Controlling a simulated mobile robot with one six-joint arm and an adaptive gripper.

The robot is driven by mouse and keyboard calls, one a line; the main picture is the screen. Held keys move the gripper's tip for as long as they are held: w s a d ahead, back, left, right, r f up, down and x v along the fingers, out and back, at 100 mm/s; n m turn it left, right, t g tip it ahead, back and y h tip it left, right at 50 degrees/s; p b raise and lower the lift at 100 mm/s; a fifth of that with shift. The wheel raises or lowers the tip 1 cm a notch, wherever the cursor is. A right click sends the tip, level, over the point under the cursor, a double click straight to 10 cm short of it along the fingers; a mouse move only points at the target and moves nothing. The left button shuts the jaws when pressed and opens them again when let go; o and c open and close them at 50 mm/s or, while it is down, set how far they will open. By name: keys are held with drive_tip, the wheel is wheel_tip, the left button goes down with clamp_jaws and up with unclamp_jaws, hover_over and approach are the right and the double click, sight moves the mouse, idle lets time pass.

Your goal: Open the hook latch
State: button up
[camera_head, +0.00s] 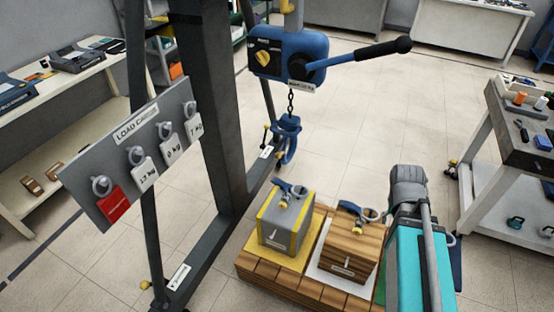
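A small yellow part shows at the hook's left side. The latch is too small to tell whether it is open or shut. The hook hangs free above the two loads, with no load on it. My gripper is not seen in this view, so its place relative to the hook cannot be told.
A dark frame post (222,110) stands left of the hook. The hoist's lever (356,54) sticks out right. A grey-yellow block (284,222) and a wooden block (347,247) with fittings on top stand on a wooden pallet (300,287). A card board (127,150) stands left.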

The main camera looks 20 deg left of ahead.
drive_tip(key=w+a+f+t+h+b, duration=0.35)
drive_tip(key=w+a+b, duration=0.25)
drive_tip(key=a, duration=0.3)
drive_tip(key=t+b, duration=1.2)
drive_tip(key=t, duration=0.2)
approach(278, 156)
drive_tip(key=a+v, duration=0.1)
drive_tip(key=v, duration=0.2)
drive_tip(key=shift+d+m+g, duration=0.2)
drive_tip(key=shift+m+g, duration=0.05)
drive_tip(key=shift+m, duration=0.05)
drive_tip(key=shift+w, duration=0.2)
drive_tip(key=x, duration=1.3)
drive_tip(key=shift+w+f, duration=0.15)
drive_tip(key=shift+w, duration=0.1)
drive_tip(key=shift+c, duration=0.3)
